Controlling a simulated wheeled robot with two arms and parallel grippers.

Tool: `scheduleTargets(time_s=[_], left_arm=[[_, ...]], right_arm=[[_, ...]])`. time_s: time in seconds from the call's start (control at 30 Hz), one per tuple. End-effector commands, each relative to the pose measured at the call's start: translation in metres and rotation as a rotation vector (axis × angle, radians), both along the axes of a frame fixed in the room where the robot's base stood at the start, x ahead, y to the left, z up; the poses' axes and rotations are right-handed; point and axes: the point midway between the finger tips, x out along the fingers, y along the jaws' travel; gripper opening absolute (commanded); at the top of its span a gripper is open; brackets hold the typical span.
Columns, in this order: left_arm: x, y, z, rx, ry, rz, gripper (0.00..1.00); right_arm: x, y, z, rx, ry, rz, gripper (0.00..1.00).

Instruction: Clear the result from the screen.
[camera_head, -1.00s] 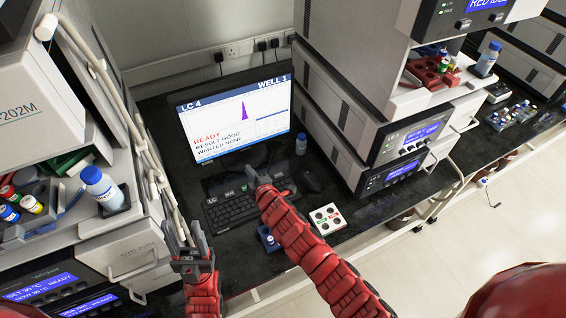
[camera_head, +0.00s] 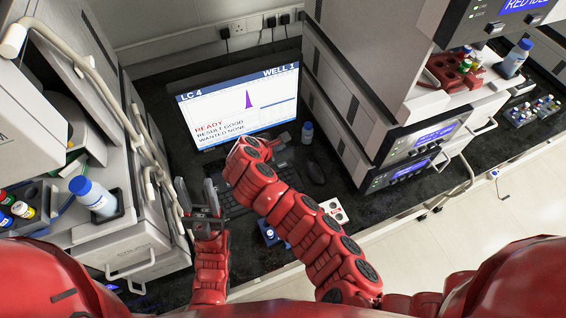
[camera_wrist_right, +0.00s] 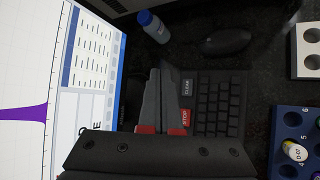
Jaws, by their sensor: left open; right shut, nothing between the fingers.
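The screen (camera_head: 240,105) at the back reads LC 4, WELL 1, READY, RESULT GOOD, WANTED NONE, with a purple peak. It also shows at the left of the right wrist view (camera_wrist_right: 60,60). The black keyboard (camera_wrist_right: 218,105) lies before it, mostly hidden by my right arm in the head view. Its grey CLEAR key (camera_wrist_right: 187,88) and red STOP key (camera_wrist_right: 185,117) show in the wrist view. My right gripper (camera_wrist_right: 161,75) is shut and empty, its tips beside the CLEAR key; I cannot tell whether they touch. My left gripper (camera_head: 197,188) is open and empty, left of the keyboard.
A blue-capped bottle (camera_head: 307,132) and a mouse (camera_head: 315,172) stand right of the keyboard. A white block with holes (camera_wrist_right: 308,50) and a blue rack (camera_wrist_right: 285,118) holding a vial are nearer. Instrument stacks (camera_head: 365,110) wall the right side; another stack stands left.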

Motion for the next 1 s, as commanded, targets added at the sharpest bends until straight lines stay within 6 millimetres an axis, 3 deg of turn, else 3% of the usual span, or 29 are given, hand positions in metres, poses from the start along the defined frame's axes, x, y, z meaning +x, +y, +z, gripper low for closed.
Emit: scheduleTargets(time_s=[0.37,0.8,1.0], left_arm=[[0.0,0.0,-0.009,0.0,0.0,0.0,0.5],[0.0,0.0,-0.047,0.0,0.0,0.0,0.5],[0.0,0.0,-0.056,0.0,0.0,0.0,0.5]], right_arm=[[0.0,0.001,-0.013,0.002,-0.001,0.001,0.0],[0.0,0.0,-0.074,0.003,-0.001,0.0,0.0],[0.0,0.001,-0.088,0.004,-0.002,0.002,0.0]])
